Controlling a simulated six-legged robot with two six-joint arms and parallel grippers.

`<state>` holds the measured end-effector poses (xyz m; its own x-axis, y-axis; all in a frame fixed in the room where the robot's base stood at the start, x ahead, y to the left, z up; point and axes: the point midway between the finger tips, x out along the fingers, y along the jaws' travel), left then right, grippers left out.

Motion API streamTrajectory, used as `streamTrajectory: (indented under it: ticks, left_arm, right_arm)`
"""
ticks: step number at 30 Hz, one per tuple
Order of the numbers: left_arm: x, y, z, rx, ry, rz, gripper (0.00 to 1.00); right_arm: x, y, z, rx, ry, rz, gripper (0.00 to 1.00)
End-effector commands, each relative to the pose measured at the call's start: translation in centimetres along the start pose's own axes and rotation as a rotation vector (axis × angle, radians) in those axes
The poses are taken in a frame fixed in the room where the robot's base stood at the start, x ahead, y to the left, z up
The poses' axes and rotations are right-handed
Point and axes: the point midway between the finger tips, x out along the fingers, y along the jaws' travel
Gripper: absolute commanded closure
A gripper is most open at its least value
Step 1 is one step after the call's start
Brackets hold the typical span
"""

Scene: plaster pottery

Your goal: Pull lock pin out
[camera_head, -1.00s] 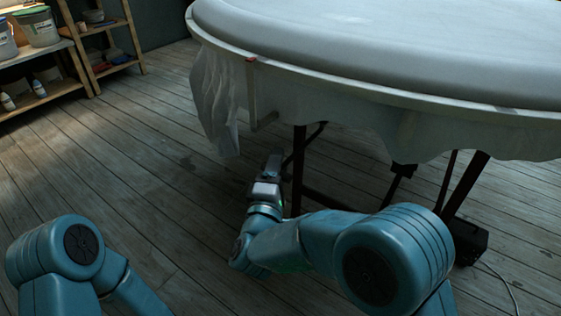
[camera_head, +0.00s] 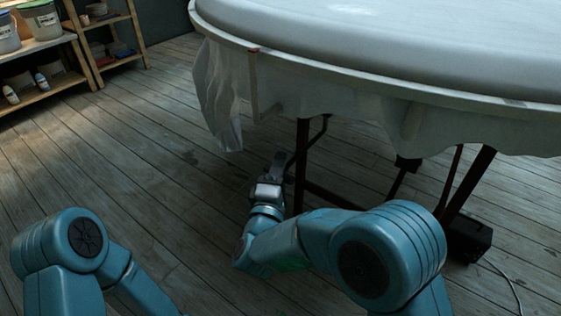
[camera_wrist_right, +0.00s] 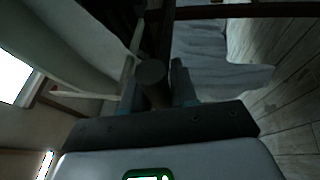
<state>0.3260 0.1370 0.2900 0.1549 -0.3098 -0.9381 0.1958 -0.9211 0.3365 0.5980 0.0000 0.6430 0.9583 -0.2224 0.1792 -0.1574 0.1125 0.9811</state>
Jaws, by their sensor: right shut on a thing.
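My right gripper (camera_head: 278,163) is low beside a dark leg of the big round table, under its left side. In the right wrist view the two fingers of my right gripper (camera_wrist_right: 154,88) are on either side of a dark, round-ended pin (camera_wrist_right: 151,74), and they are shut on it. I take this for the lock pin; its far end is hidden. In the head view the gripper and arm hide the pin. My left arm shows at lower left, but its gripper is out of view.
The round table (camera_head: 400,45) has a pale top and hanging plastic sheeting (camera_head: 218,95). Dark table legs (camera_head: 301,165) stand close to my right gripper. A black box (camera_head: 468,240) with a cable is at the right. Wooden shelves (camera_head: 88,48) stand back left. The left floor is clear.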

Motion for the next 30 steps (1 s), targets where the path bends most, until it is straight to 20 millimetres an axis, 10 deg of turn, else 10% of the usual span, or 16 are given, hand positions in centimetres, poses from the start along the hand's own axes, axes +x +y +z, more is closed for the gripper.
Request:
streamTrajectory:
  ticks: [11, 12, 14, 30]
  left_arm:
    - [0.71, -0.23, -0.49, 0.004, 0.018, 0.001, 0.57]
    - [0.72, -0.23, -0.48, 0.004, 0.018, 0.001, 0.57]
    - [0.72, -0.23, -0.48, 0.004, 0.018, 0.001, 0.57]
    - [0.70, -0.22, -0.46, 0.004, 0.017, 0.001, 0.57]
  right_arm:
    - [-0.38, -2.22, -0.07, -0.007, 0.000, -0.006, 1.00]
    - [-0.39, -2.27, -0.07, -0.008, 0.000, -0.007, 0.62]
    - [-0.37, -2.25, -0.06, -0.007, 0.000, -0.006, 0.50]
    - [-0.22, -2.06, 0.06, -0.002, 0.000, 0.000, 0.50]
